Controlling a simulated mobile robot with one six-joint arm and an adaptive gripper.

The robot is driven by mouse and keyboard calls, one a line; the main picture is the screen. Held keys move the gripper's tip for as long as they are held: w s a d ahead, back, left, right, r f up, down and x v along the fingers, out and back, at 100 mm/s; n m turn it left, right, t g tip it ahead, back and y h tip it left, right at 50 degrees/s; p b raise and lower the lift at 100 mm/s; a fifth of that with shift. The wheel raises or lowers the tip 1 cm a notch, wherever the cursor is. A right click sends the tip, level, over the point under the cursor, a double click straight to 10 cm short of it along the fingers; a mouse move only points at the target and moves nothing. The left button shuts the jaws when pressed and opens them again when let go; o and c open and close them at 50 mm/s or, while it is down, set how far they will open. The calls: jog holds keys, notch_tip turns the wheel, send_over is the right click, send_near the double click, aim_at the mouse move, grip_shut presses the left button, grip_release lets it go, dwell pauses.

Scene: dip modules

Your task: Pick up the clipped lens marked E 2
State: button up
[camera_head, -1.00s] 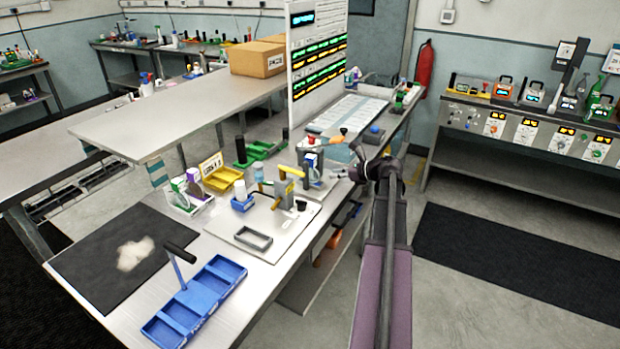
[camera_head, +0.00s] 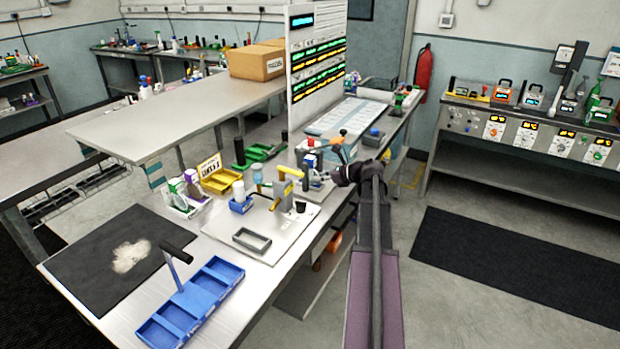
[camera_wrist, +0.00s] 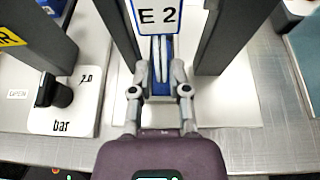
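A white label reading "E 2" in a blue frame (camera_wrist: 160,14) shows at the top of the wrist view, straight ahead of my gripper. A narrow blue part (camera_wrist: 169,72) shows below it, around my fingertips. My gripper (camera_wrist: 160,60) points at it with its fingers close together. Whether the fingers touch or hold the lens is not clear, and the lens itself is hard to tell from the blue part. In the head view my gripper (camera_head: 330,176) is beside the blue-and-white piece (camera_head: 310,161) at the bench's right edge.
Dark uprights (camera_wrist: 233,35) stand close on both sides of my fingers. A white base with a black knob (camera_wrist: 55,92) marked "bar" is at left. A yellow-topped stand (camera_head: 285,180), a grey tray (camera_head: 252,240) and a blue bin (camera_head: 192,305) are on the bench.

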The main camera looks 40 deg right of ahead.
aim_at(310, 184)
jog(key=shift+b+x, duration=0.75)
jog(key=shift+x, duration=1.5)
jog(key=shift+d, duration=0.1)
grip_shut()
